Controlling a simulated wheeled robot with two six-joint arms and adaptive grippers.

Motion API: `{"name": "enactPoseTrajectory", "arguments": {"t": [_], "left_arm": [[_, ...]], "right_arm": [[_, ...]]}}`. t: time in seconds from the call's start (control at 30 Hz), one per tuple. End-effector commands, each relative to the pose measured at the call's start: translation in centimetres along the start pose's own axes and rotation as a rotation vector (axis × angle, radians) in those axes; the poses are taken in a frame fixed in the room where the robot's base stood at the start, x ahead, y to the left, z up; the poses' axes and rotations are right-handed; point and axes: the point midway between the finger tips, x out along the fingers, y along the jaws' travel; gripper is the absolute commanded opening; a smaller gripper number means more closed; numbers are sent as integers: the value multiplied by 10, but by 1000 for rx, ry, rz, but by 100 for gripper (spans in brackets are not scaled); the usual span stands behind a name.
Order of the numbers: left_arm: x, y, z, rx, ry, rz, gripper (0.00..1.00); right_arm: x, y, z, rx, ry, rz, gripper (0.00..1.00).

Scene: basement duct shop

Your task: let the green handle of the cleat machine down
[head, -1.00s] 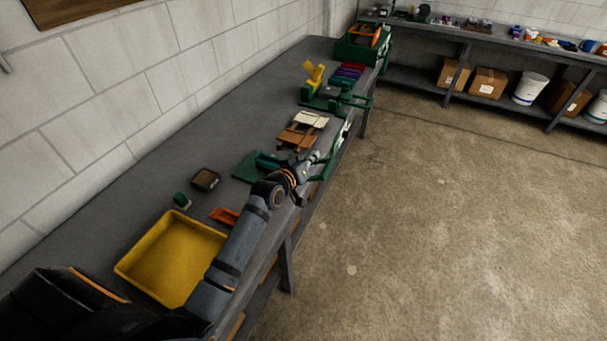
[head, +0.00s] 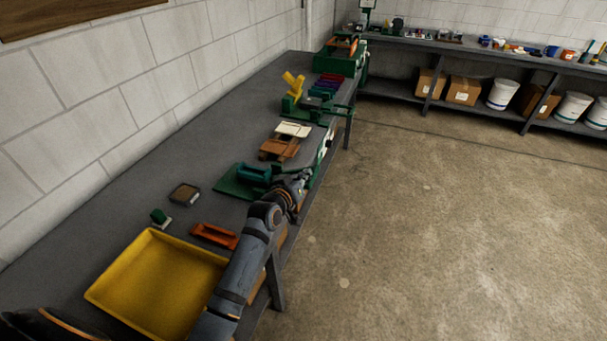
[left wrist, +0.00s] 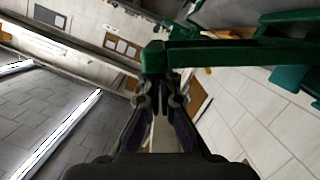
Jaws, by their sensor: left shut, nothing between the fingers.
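The cleat machine (head: 229,187) sits near the bench's front edge in the head view, with a green base and a teal block on it. Its green handle (head: 322,158) slants up and away beside my left gripper (head: 302,181). In the left wrist view the handle (left wrist: 215,54) is a green bar crossing the upper picture, with a squared end just beyond my shut fingertips (left wrist: 160,88). The fingers hold nothing. They are close to the bar's end; I cannot tell if they touch. My right gripper is not in view.
A yellow tray (head: 98,295), an orange tray (head: 214,236) and a small dark box (head: 184,194) stand nearer on the bench. Brown and cream pieces and a green machine with a yellow lever (head: 294,84) stand farther along. The floor at right is clear.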

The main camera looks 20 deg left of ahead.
Motion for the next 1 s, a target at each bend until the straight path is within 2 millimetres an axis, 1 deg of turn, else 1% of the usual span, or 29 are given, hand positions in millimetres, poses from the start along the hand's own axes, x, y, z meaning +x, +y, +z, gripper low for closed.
{"name": "enactPoseTrajectory", "arguments": {"t": [0.03, 0.3, 0.53, 0.7, 1.0], "left_arm": [[1, 0, 7, 18, -2, -5, 0], [9, -2, 37, 196, -3, -49, 0], [14, -10, 58, 337, -2, -84, 0], [17, -14, 68, 334, -2, -84, 0], [18, -17, 75, 333, -3, -84, 0]], "right_arm": [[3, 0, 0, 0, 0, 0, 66], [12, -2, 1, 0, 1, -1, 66], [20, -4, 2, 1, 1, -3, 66], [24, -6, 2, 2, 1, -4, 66], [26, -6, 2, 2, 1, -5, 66]]}}
